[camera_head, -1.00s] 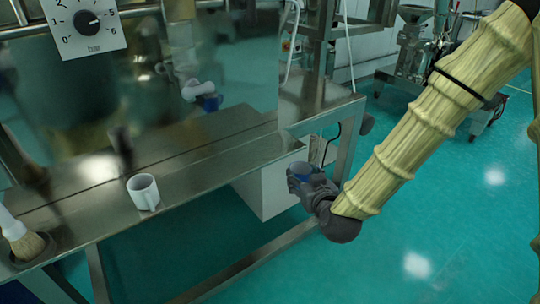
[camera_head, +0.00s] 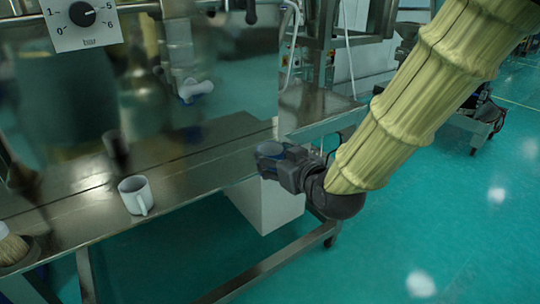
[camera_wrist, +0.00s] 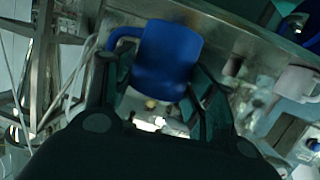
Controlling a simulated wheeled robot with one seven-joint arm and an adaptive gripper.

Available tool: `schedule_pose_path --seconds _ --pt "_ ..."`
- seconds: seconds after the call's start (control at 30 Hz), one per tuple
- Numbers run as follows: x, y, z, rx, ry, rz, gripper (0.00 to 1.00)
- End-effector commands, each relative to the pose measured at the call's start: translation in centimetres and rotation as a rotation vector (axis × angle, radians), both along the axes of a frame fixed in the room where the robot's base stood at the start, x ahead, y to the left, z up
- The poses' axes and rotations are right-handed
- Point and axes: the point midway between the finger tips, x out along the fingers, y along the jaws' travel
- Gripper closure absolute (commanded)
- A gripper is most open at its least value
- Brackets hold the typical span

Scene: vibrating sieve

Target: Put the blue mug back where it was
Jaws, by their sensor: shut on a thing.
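The blue mug (camera_wrist: 168,58) sits between the two fingers of my gripper (camera_wrist: 160,95) in the wrist view, its handle toward the left. In the head view my gripper (camera_head: 285,168) is shut on the blue mug (camera_head: 270,150), of which only a small blue part shows. The gripper is at the front edge of the steel table (camera_head: 200,165), near its right end. I cannot tell whether the mug touches the table.
A white mug (camera_head: 136,195) stands upright on the table to the left, also partly seen in the wrist view (camera_wrist: 298,82). A brush (camera_head: 12,246) is at the far left. A white box (camera_head: 268,205) is below the table.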

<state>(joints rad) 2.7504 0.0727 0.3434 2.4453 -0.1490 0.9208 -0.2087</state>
Motion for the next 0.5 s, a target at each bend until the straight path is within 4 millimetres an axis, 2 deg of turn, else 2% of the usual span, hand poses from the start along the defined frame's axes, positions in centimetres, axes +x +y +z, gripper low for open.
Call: schedule_pose_path --seconds 0.5 --pt "9.9 0.4 -0.7 0.0 -0.001 -0.001 0.73"
